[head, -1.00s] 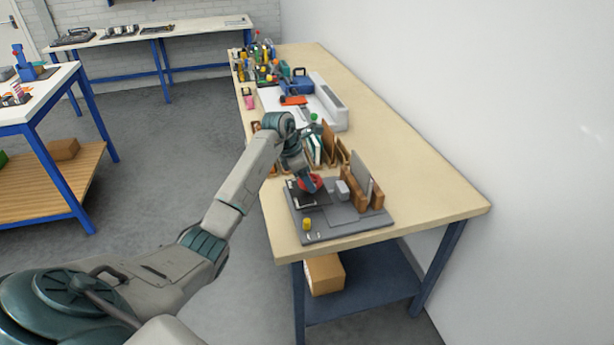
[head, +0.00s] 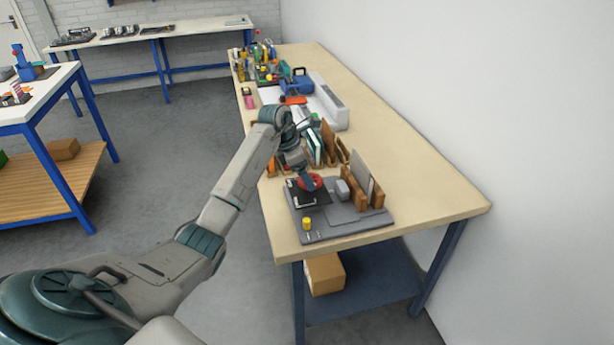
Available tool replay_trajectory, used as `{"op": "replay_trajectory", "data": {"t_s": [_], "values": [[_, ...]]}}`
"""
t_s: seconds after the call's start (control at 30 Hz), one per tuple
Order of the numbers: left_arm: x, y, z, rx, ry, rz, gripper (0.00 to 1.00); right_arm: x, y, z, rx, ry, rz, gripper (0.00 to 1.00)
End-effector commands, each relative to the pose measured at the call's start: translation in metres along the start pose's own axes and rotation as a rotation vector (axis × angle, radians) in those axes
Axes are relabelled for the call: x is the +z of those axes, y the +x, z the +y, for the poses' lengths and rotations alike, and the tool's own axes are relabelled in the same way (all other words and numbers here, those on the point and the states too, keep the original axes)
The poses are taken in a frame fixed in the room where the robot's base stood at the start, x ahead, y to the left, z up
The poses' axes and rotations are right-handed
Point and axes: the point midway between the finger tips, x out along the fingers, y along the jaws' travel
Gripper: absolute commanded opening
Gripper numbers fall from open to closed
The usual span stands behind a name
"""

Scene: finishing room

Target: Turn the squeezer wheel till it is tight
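The squeezer wheel looks to be the red round part (head: 315,181) low over a black plate (head: 303,197) on the grey base board (head: 340,222), near the front end of the long bench. My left gripper (head: 308,184) points down at the red wheel and overlaps its near left side. I cannot tell if the fingers touch it, or if they are open or shut, as they are small and dark here. My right gripper is out of view.
A grey block (head: 342,190), brown wooden uprights with a grey panel (head: 376,192) and a yellow knob (head: 307,223) share the board. Upright books or boards (head: 316,148) stand just behind. The bench's right side (head: 430,195) is clear.

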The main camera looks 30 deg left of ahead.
Motion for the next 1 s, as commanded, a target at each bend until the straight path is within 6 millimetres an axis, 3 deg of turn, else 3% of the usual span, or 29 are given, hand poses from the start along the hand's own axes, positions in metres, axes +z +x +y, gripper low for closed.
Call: {"op": "replay_trajectory", "data": {"t_s": [0.3, 0.43, 0.87, 1.0], "values": [[-0.001, -0.062, 0.001, 0.007, 0.003, -0.001, 0.88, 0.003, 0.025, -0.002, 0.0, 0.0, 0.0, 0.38], [-0.001, -0.08, 0.001, 0.005, 0.001, 0.0, 0.88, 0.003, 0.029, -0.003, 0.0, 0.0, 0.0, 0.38], [0.0, -0.091, 0.0, 0.002, 0.001, 0.0, 0.88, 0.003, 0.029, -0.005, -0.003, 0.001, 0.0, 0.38], [0.014, -0.092, 0.0, 0.006, 0.01, -0.063, 0.88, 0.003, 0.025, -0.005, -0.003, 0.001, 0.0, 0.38]]}}
